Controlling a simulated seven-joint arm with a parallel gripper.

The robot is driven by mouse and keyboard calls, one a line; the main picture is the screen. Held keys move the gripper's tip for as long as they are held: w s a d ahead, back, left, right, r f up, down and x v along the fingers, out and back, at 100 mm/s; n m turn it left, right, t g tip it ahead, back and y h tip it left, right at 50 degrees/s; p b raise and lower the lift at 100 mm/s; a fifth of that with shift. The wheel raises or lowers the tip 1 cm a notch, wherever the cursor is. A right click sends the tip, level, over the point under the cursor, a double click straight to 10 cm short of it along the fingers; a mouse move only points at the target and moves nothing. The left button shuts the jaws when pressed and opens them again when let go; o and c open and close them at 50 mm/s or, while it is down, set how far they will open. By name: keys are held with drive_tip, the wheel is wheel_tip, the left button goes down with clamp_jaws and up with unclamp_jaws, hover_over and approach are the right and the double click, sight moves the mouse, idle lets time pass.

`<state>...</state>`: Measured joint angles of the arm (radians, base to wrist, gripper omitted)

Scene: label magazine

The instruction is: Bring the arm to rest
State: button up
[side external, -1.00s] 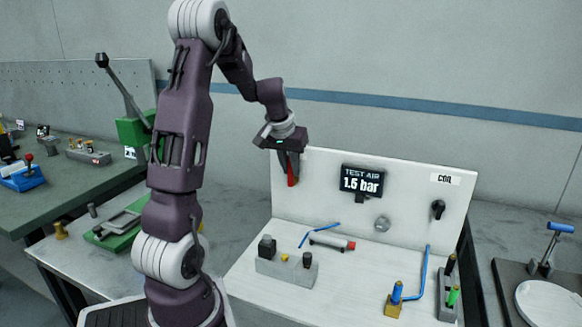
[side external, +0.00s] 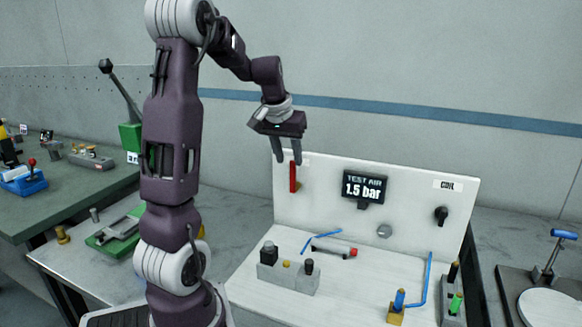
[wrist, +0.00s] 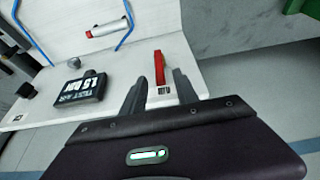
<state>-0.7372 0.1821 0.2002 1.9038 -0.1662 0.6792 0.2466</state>
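My gripper (side external: 288,160) hangs in the air in front of the upper left part of the white test panel (side external: 330,205). Its two fingers are apart, with nothing held between them. A red lever (side external: 293,180) stands upright on the panel just below the fingertips. In the wrist view the red lever (wrist: 159,68) shows beyond the gap between the fingers, on the panel. The fingers appear clear of it.
A display (side external: 363,187) on the panel reads 1.5 bar. The bench holds a grey block with buttons (side external: 288,279), a cylinder with blue tubes (side external: 333,248) and a brass fitting (side external: 396,314). The air above the bench is clear.

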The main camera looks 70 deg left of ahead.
drive_tip(key=shift+s+r, duration=0.1)
drive_tip(key=shift+r, duration=0.15)
drive_tip(key=s+d+r+m+t+h, duration=0.1)
drive_tip(key=d+r+m, duration=0.1)
drive_tip(key=d, duration=0.8)
drive_tip(key=s+d+r+m+t, duration=0.1)
drive_tip(key=d+r+m, duration=0.1)
drive_tip(key=d, duration=0.7)
drive_tip(key=s+d+f+m+h, duration=0.2)
drive_tip(key=s+d+m, duration=0.3)
drive_tip(key=s+d, duration=0.8)
drive_tip(key=shift+d+f, duration=0.15)
drive_tip(key=shift+d, duration=0.35)
